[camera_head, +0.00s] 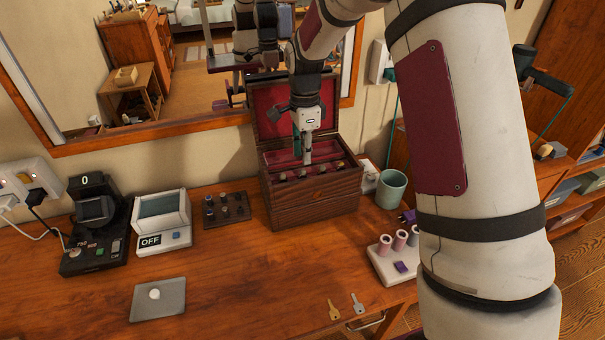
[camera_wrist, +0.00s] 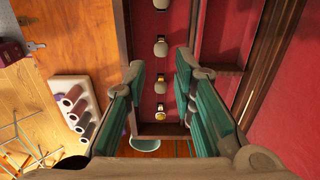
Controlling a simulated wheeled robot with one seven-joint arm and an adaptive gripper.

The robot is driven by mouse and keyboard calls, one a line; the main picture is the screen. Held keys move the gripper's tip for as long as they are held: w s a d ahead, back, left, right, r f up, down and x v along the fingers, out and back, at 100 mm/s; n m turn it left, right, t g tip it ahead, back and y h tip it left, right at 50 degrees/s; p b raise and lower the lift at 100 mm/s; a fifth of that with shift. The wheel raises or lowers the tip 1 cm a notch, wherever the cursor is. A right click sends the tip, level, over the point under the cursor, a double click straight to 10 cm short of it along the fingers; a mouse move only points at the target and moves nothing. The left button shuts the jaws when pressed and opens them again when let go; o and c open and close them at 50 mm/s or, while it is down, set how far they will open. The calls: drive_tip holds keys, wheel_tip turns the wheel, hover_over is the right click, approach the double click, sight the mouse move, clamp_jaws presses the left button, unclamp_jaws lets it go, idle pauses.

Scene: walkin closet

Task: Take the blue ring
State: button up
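An open wooden jewelry box (camera_head: 312,207) with a red lining stands on the desk under the mirror. Several small rings sit in a row in its red tray, and they show in the wrist view, one with a pale stone (camera_wrist: 160,47) and a gold one (camera_wrist: 160,115). I cannot pick out a blue stone among them. My gripper (camera_head: 307,157) points down into the box; in the wrist view its teal-padded fingers (camera_wrist: 160,72) are apart, on either side of the row, with nothing held. The fingers hide part of the box in the head view.
A dark stand (camera_head: 226,212) with several small items, one bluish, is left of the box. A scale-like device (camera_head: 163,222) stands further left. A green cup (camera_head: 391,188) and a white holder with spools (camera_head: 385,268) are on the right. Keys (camera_head: 334,309) lie at the front edge.

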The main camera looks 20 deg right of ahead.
sight(303, 171)
drive_tip(key=shift+a+f+p, duration=0.2)
drive_tip(key=shift+f+p, duration=0.3)
drive_tip(key=shift+f, duration=2.5)
drive_tip(key=shift+c, duration=0.3)
clamp_jaws()
